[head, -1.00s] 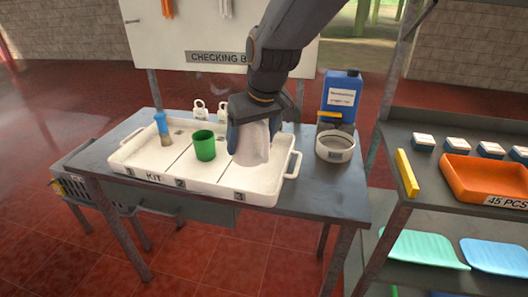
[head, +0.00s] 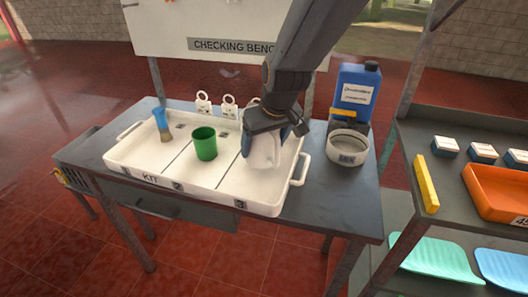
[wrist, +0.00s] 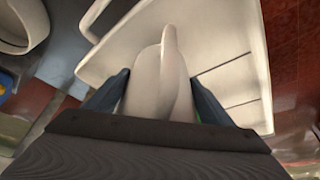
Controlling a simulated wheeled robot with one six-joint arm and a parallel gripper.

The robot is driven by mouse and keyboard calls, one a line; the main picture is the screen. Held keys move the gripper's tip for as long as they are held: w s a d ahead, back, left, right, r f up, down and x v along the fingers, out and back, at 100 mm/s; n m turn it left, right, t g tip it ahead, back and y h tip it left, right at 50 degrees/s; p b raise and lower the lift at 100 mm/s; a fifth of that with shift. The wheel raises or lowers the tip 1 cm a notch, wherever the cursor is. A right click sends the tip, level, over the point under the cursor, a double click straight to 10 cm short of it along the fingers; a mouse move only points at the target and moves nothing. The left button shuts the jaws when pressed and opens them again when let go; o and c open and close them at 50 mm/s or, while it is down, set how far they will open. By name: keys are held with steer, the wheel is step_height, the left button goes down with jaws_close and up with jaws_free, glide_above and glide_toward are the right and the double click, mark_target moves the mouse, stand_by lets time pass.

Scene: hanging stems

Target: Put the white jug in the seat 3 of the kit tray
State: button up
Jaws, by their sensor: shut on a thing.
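The white jug (head: 265,152) is between the fingers of my gripper (head: 274,138), which is shut on it. In the wrist view the jug (wrist: 160,85) fills the space between the two dark blue fingers (wrist: 160,98). The jug is over seat 3 of the white kit tray (head: 228,201), the right compartment marked 3 at the front. Whether its base touches the tray floor I cannot tell. A green cup (head: 205,146) stands in seat 2. A brush with a blue handle (head: 162,124) stands in seat 1.
A white round pot (head: 347,150) and a blue canister (head: 356,96) stand on the table right of the tray. White tags (head: 229,106) are behind the tray. A shelf at the right holds an orange tray (head: 500,192) and a yellow block (head: 426,184).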

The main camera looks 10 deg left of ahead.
mark_target(263, 153)
steer(key=shift+f, duration=1.5)
steer(key=o, duration=1.1)
steer(key=shift+f, duration=0.1)
steer(key=shift+o, duration=0.2)
steer(key=b+v, duration=0.1)
steer(key=v, duration=1.1)
steer(key=shift+a, duration=0.1)
